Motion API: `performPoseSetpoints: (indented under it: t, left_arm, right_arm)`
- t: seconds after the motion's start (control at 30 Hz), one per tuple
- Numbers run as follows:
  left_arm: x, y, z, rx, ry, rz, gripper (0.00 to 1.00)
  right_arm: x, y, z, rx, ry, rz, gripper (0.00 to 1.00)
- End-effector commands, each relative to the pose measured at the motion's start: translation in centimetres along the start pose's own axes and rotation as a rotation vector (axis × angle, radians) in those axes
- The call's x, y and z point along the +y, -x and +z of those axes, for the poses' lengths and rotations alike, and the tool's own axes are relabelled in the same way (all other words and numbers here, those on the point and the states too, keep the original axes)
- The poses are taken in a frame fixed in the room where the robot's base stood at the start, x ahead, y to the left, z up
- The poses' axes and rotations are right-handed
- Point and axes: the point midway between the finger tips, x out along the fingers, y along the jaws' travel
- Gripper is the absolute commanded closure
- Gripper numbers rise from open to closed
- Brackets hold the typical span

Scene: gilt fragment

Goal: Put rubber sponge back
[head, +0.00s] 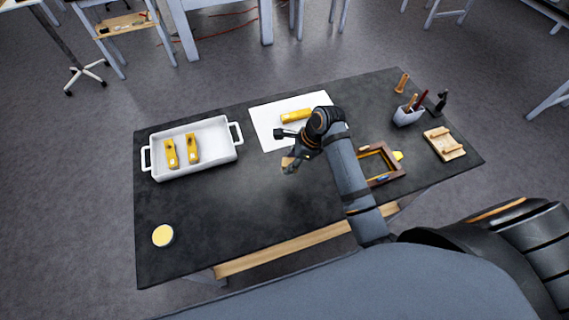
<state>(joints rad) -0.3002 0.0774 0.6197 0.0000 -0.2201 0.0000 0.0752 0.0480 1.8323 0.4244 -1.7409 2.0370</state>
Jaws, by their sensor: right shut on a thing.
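My right gripper (289,152) is over the middle of the dark table, near the front edge of the white sheet. It is shut on a small tan block (289,165), which may be the rubber sponge; it is partly hidden by the fingers and too small to identify for sure. Whether the block touches the table cannot be told. My left gripper is not in view.
A white tray (207,167) holds two yellow pieces (171,153). Another yellow piece (296,115) lies on the white sheet (262,118). A brown frame (387,178), a pen cup (408,117) and a wooden rack (444,143) stand right. A round pot (163,236) sits front left.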

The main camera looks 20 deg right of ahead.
Motion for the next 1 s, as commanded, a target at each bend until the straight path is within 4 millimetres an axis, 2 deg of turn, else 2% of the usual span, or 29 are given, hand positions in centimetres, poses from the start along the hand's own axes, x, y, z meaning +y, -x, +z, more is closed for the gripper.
performPoseSetpoints:
  t: [0.1,0.23,0.47,0.6,0.73,1.0]
  left_arm:
    - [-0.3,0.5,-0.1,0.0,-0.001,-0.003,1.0]
    - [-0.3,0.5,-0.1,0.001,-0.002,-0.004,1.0]
    - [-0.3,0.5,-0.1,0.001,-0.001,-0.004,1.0]
    - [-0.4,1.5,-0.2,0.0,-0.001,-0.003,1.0]
    - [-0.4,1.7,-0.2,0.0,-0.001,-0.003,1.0]
    - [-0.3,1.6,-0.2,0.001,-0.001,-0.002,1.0]
  right_arm:
    - [-1.9,-2.8,-0.3,0.002,-0.002,0.004,0.97]
    - [-3.3,-4.8,-0.4,0.001,-0.001,0.002,0.97]
    - [-3.9,-5.7,-0.5,0.001,-0.001,0.001,0.97]
    - [-3.9,-7.4,-1.2,0.003,-0.003,0.005,0.97]
    - [-4.0,-8.7,-1.7,0.002,-0.001,0.002,0.97]
    - [-4.0,-8.9,-1.8,0.002,-0.001,0.001,0.97]
